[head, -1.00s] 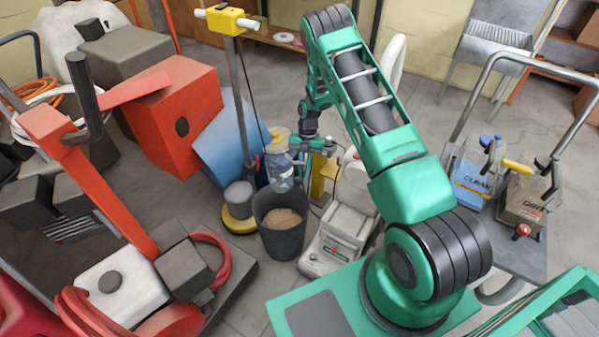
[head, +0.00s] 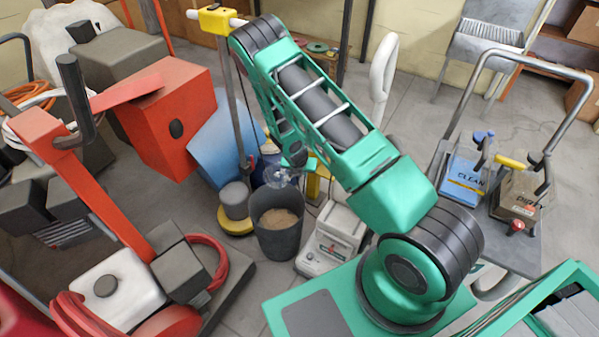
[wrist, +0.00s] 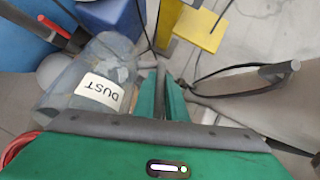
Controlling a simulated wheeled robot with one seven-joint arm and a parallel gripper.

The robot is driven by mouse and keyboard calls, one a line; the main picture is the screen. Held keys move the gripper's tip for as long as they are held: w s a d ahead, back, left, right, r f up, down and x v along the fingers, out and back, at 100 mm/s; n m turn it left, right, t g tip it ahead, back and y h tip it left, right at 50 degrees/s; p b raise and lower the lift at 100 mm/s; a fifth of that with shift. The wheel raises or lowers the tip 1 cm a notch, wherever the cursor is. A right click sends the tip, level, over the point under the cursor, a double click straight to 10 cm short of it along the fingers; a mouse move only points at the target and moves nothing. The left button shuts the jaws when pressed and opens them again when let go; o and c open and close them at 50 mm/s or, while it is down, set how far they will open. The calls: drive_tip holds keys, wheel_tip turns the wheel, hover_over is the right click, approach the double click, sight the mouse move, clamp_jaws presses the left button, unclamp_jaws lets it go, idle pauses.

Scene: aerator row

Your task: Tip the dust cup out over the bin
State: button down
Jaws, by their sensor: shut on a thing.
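The dust cup (head: 283,178) is a clear, bluish vessel just above the bin's far rim, small and partly covered by my arm in the head view. It looks tilted. In the wrist view the cup (wrist: 95,80) lies left of the fingers, its white DUST label turned nearly upside down. My gripper (wrist: 163,88) is shut on the cup, with a narrow grey part between its green fingers. My gripper (head: 294,160) also shows above the bin in the head view. The dark grey bin (head: 278,240) stands upright on the floor with tan dust inside.
A yellow-headed pole machine (head: 237,218) stands close left of the bin, and a whitish machine (head: 330,240) close right. Red machines (head: 172,115) crowd the left. A cart (head: 515,245) with clear CLEAN and dirty-water tanks is at the right. Open floor lies behind.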

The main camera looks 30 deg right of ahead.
drive_tip(key=t+h, duration=0.2)
drive_tip(key=s+a+t+h, duration=0.1)
drive_tip(key=t+h, duration=0.1)
drive_tip(key=t, duration=0.1)
drive_tip(key=s+t+h, duration=0.1)
drive_tip(key=t+h, duration=0.1)
drive_tip(key=shift+a+f+t, duration=0.2)
drive_tip(key=shift+a+t, duration=0.1)
drive_tip(key=shift+t, duration=0.1)
idle(0.3)
drive_tip(key=shift+w+r, duration=0.1)
idle(0.8)
drive_tip(key=shift+s+a+r+t+h, duration=0.5)
drive_tip(key=shift+a+t+h, duration=0.1)
drive_tip(key=shift+t+h, duration=0.25)
idle(0.5)
